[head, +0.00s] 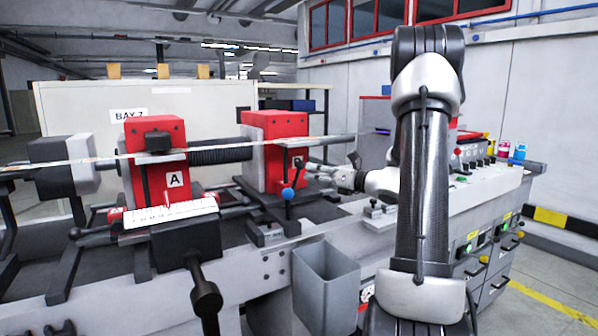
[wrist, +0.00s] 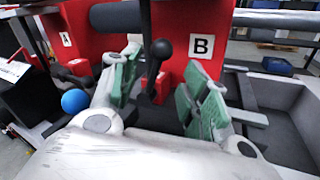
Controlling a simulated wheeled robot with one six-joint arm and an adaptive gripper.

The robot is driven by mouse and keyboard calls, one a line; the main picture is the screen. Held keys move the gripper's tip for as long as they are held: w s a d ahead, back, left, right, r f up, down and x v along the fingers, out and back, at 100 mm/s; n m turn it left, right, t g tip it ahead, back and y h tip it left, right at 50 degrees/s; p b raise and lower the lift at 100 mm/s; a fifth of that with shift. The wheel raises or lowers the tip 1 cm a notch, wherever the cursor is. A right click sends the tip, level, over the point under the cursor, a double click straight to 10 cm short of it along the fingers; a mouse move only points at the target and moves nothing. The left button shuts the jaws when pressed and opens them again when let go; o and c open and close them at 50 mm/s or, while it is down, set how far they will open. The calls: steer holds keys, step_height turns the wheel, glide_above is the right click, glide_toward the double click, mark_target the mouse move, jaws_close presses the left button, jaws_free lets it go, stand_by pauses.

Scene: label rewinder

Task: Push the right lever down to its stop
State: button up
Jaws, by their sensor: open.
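A black lever with a round black knob (wrist: 161,48) shows in front of the right red block (wrist: 205,30), left of its B label. The knob is at the upper part of the lever. My gripper (wrist: 163,66) is open, with one green-padded finger on each side of the lever. I cannot tell whether either finger touches it. In the head view my gripper (head: 322,172) is at the right side of the right red block (head: 262,160), and the lever there is small and partly hidden.
The left red block (head: 160,180) carries an A label. A blue ball knob (head: 288,193) stands in front of the right block and shows left of my gripper in the wrist view (wrist: 74,101). A grey bin (head: 325,285) hangs on the machine's front.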

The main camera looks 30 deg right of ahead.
mark_target(299, 170)
steer(key=x, duration=0.7)
steer(key=shift+w+a, duration=0.1)
steer(key=shift+a, duration=0.05)
jaws_close()
